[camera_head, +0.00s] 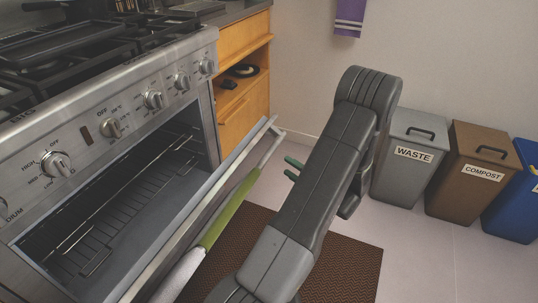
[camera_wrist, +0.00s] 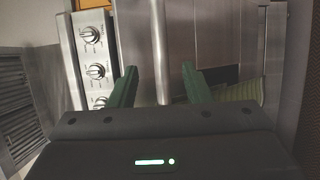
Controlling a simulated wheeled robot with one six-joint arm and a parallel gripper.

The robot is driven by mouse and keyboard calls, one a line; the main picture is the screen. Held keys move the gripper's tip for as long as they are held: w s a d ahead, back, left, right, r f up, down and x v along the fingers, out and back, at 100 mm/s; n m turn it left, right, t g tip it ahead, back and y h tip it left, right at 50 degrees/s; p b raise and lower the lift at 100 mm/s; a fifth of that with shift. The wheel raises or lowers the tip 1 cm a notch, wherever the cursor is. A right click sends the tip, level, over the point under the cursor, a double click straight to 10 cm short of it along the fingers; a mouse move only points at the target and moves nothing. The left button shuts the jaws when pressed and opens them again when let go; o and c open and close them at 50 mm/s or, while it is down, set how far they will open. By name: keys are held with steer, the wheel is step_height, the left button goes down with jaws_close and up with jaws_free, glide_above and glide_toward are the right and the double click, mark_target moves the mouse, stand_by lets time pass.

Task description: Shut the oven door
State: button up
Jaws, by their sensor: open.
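The oven door (camera_head: 222,180) stands partly open, tilted out from the oven (camera_head: 120,200). Its metal handle (camera_head: 270,147) runs along the door's outer side and also shows as an upright bar in the wrist view (camera_wrist: 160,45). A green and white towel (camera_head: 229,208) hangs on the handle. My gripper (camera_head: 287,167) is open and empty, its green fingers pointing at the handle from the outer side. In the head view a small gap shows between fingertips and handle. In the wrist view the bar appears between the two fingers (camera_wrist: 160,78).
Grey waste (camera_head: 408,158), brown compost (camera_head: 468,172) and blue (camera_head: 517,205) bins stand along the right wall. A brown mat (camera_head: 345,265) lies on the floor before the oven. Inside the oven is a wire rack (camera_head: 120,205). A wooden cabinet (camera_head: 245,110) adjoins the oven.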

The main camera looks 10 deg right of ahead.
mark_target(269, 154)
steer(key=b+x, duration=0.2)
steer(key=x, duration=0.8)
steer(key=shift+w+a, duration=0.2)
steer(key=shift+a, duration=0.05)
jaws_close()
